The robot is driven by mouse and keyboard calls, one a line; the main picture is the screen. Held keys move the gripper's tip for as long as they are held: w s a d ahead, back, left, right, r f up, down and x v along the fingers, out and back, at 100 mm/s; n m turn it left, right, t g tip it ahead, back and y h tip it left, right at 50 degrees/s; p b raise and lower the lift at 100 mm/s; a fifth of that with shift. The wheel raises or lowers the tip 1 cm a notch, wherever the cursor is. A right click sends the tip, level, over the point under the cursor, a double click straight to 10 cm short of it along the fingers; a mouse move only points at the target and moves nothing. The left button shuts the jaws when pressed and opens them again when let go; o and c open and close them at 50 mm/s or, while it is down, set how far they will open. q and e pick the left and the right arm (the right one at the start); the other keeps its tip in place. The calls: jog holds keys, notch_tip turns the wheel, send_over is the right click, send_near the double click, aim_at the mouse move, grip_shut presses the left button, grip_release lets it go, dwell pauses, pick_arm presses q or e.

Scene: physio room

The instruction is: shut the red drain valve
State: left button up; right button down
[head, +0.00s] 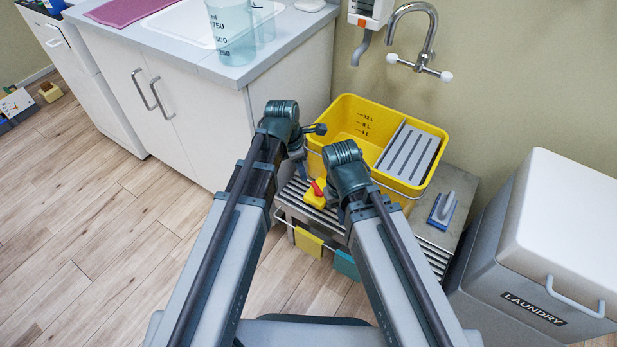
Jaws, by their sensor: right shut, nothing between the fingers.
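A small red part (318,186) sits on a yellow fitting (314,199) at the front lower left of the yellow tub (425,190). It looks like the red drain valve, but it is small and partly covered, so I cannot tell its handle position. My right gripper (333,192) is just right of the red part, mostly hidden below its own wrist; it is shut and empty. I cannot tell whether it touches the red part. My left gripper (317,129) is at the tub's left rim, above the valve; its jaws are too small to read.
The tub stands on a slatted metal bench (460,190) with a blue brush (442,209) at right. A white cabinet (195,125) stands left, a laundry bin (550,240) right. A tap (425,55) is on the wall. Yellow (309,241) and teal (346,264) cloths hang in front.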

aim_at(317, 188)
pick_arm(q)
jog(key=shift+o, duration=1.2)
jog(key=m, duration=0.2)
jog(key=shift+w+d+f+m, duration=0.1)
jog(key=shift+w+d+m, duration=0.2)
jog(key=shift+w, duration=0.1)
jog(key=shift+o, duration=0.2)
jog(key=shift+w+d+m, duration=0.2)
jog(key=shift+d+m, duration=0.05)
jog(key=shift+m, duration=0.95)
jog(key=w+d+m, duration=0.1)
jog(key=m, duration=0.5)
jog(key=w+d+m+y, duration=0.1)
jog(key=m, duration=0.6)
jog(key=w+d+m+g, duration=0.1)
jog(key=m, duration=0.6)
jog(key=shift+d+f+y, duration=0.35)
jog(key=shift+d+y, duration=0.05)
jog(key=shift+b, duration=0.3)
notch_tip(317, 188, down, 14)
jog(key=b, duration=1.3)
jog(key=shift+b, duration=0.4)
jog(key=shift+r, duration=0.1)
